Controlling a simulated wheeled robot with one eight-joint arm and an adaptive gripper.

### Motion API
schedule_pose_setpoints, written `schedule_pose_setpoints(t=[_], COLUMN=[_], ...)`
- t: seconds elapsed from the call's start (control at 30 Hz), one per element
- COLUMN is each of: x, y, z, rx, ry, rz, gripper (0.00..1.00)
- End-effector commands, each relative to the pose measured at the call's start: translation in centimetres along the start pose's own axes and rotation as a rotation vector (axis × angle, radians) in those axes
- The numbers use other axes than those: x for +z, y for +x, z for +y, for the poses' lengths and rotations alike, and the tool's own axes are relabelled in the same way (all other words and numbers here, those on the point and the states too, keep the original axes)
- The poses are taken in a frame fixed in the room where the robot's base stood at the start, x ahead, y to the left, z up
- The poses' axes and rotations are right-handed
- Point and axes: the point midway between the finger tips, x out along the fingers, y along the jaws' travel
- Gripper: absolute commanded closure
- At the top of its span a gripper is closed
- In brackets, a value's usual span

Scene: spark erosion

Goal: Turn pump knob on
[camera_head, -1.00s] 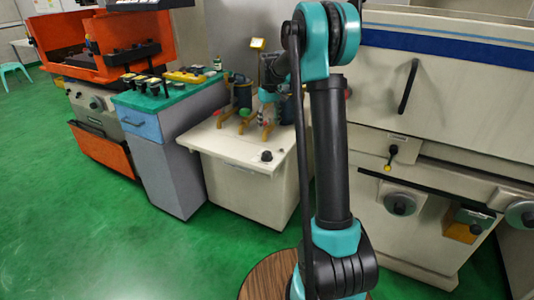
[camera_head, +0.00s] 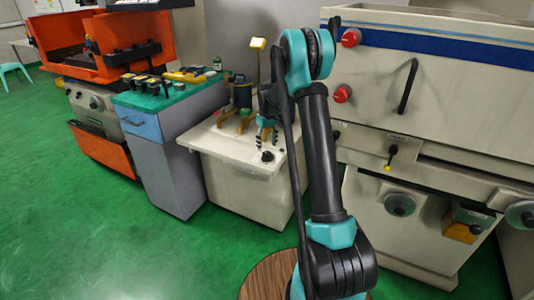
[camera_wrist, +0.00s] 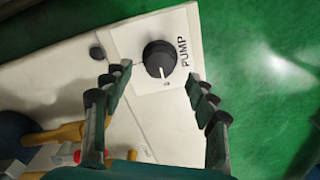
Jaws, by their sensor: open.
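The pump knob (camera_wrist: 160,60) is a round black dial with a white pointer line, on a white plate marked "PUMP" in the wrist view. It also shows in the head view (camera_head: 267,156) near the front edge of the white cabinet top (camera_head: 232,152). My gripper (camera_wrist: 160,82) is open, pointing down, with its fingertips either side of the knob's near edge. The knob lies between and slightly beyond the tips, and no contact shows. In the head view my gripper (camera_head: 267,137) hangs just above the knob.
A blue-grey drawer cabinet (camera_head: 170,150) is to the left and a large cream machine (camera_head: 440,90) to the right. Green floor lies in front.

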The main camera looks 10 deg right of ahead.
Motion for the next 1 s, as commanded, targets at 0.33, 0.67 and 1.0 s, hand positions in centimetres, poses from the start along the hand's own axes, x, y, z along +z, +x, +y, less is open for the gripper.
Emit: schedule_pose_setpoints(t=[0.33, 0.67, 1.0], x=[0.0, 0.0, 0.0], y=[4.5, 5.0, 4.9], z=[0.0, 0.0, 0.0], rx=[0.000, 0.000, 0.000], ry=[0.000, 0.000, 0.000], rz=[0.000, 0.000, 0.000], gripper=[0.42, 0.42, 0.79])
